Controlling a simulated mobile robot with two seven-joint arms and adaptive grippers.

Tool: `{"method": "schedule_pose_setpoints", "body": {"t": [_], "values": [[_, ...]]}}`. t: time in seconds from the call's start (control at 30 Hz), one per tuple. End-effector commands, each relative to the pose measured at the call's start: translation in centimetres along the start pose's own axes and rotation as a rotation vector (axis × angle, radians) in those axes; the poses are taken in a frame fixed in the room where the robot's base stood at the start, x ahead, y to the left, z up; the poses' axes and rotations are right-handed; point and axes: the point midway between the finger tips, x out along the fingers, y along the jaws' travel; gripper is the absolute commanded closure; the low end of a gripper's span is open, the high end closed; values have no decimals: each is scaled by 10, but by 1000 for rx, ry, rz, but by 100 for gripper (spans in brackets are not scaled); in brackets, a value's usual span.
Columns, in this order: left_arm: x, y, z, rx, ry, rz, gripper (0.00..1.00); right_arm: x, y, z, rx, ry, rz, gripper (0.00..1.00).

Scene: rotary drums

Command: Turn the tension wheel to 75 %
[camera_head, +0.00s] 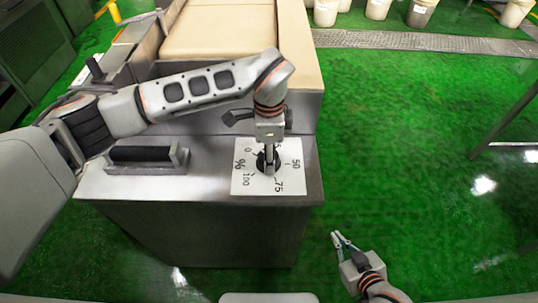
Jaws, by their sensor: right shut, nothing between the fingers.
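The tension wheel (262,168) is a small dark round knob on a white dial plate (241,186) on top of the grey metal cabinet. The plate shows 0, 50, 75, 100 and a % sign; the mark at its far edge is partly hidden. My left gripper (269,165) points down over the wheel and covers much of it. I cannot tell whether its fingers are closed on the wheel, or where the wheel points. My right gripper (341,240) is shut and empty, low over the green floor, right of the cabinet and well apart from the wheel.
A black bar handle (148,154) on a metal bracket sits left of the dial on the cabinet top (205,187). A beige padded surface (220,30) lies behind. Several buckets (421,12) stand at the far right. The green floor (420,130) right of the cabinet is open.

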Motion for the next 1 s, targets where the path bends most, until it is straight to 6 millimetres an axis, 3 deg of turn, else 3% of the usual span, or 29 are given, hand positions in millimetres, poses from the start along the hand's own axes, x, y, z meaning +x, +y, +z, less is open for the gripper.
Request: {"method": "schedule_pose_setpoints", "body": {"t": [1.0], "values": [[-1, 0, 1, 894, -1, -2, 81, 10, -4, 20, 2, -5, -2, 100]]}}
